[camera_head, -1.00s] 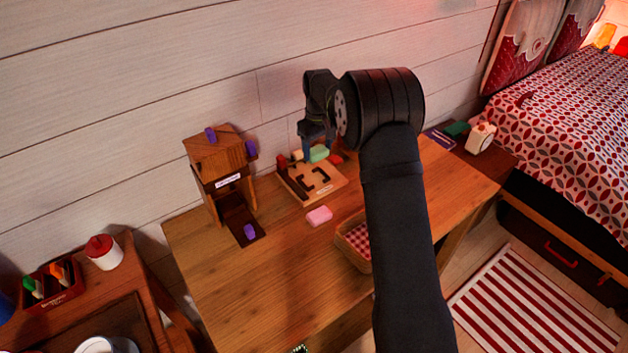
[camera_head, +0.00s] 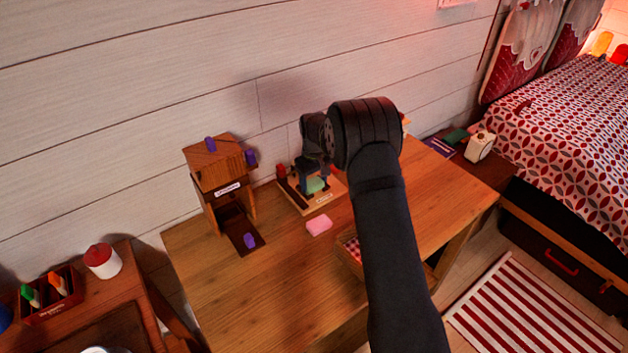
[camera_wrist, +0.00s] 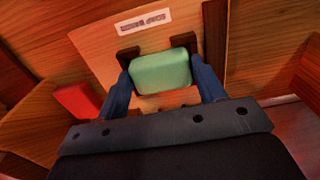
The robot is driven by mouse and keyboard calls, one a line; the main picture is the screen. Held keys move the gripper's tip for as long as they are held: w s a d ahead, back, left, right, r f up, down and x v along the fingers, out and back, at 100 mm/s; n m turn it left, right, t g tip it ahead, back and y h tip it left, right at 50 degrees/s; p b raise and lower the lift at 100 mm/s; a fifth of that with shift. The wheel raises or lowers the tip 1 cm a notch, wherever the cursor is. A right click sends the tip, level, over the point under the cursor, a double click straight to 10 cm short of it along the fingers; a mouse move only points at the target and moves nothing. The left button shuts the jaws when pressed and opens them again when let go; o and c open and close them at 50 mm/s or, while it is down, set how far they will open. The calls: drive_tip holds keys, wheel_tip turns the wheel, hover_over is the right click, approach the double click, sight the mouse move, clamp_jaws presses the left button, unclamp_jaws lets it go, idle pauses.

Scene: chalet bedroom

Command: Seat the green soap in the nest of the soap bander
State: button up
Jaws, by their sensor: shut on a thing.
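The green soap (camera_head: 316,185) is held between the two blue fingers of my gripper (camera_head: 314,186), which is shut on it. The soap bander (camera_head: 296,204) is a light wooden board with dark parts, near the wall on the desk. In the wrist view the green soap (camera_wrist: 160,74) lies across the fingertips, over the board (camera_wrist: 100,45). Dark corner pieces of the nest (camera_wrist: 127,54) show just beyond the soap on both sides. The soap looks roughly lined up between them. I cannot tell whether it touches the board.
A pink soap (camera_head: 319,225) lies on the desk in front of the bander. A wicker basket (camera_head: 349,258) is partly hidden by my arm. A wooden tower with purple pieces (camera_head: 214,170) stands left of the bander. The desk's front left is clear.

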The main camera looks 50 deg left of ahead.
sight(314, 183)
drive_tip(key=shift+f, duration=0.15)
drive_tip(key=shift+d+f, duration=0.1)
drive_tip(key=shift+f, duration=0.45)
drive_tip(key=o, duration=0.7)
drive_tip(key=shift+s+f, duration=0.1)
drive_tip(key=shift+s, duration=0.1)
drive_tip(key=r, duration=1.3)
drive_tip(key=shift+w+r, duration=0.2)
drive_tip(key=shift+r, duration=0.1)
wheel_tip(314, 183, down, 11)
drive_tip(key=shift+f, duration=0.15)
